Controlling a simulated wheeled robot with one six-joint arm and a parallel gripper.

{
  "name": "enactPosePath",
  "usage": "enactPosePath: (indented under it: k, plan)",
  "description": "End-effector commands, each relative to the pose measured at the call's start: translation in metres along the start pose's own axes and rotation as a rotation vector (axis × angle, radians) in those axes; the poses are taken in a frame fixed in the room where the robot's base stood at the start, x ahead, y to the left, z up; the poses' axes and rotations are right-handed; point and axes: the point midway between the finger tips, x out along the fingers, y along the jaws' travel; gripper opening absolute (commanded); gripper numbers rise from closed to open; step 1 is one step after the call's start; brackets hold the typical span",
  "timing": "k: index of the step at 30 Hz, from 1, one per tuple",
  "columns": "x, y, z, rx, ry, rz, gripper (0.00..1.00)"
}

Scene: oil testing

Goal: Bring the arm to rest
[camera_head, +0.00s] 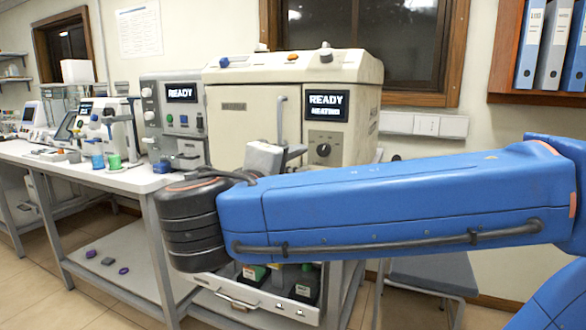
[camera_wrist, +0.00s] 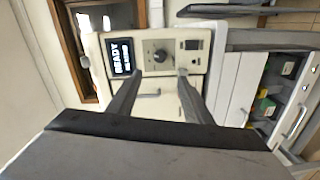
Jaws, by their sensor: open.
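My arm (camera_head: 390,205) is blue and stretches across the head view from the right edge to a dark, ribbed wrist joint. My gripper (camera_wrist: 160,73) shows in the wrist view with its two grey fingers apart and nothing between them. It faces the front of a cream oven-like machine (camera_head: 243,125), which also shows in the wrist view (camera_wrist: 150,105). A clear touch between fingers and machine cannot be made out. In the head view the arm hides the machine's lower front.
A white workbench (camera_head: 135,181) with lab devices, a blue cup (camera_head: 97,161) and a green cup (camera_head: 114,161) runs left. Below my arm is an open drawer (camera_head: 235,300) with several bottles. A grey stool (camera_head: 430,272) stands right. A shelf of binders (camera_head: 540,98) hangs upper right.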

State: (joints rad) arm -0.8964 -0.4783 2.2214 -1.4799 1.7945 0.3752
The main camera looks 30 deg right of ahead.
Motion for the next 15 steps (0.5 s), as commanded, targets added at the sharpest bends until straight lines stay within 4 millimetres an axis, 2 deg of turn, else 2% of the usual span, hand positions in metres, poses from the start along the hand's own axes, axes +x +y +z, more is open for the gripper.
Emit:
enactPosePath:
  k: [10,13,15]
  plan:
    - [0.001,-0.001,0.001,-0.002,-0.002,-0.005,0.46]
    - [0.008,-0.011,0.009,-0.016,-0.02,-0.039,0.46]
    - [0.016,-0.024,0.018,-0.033,-0.042,-0.089,0.46]
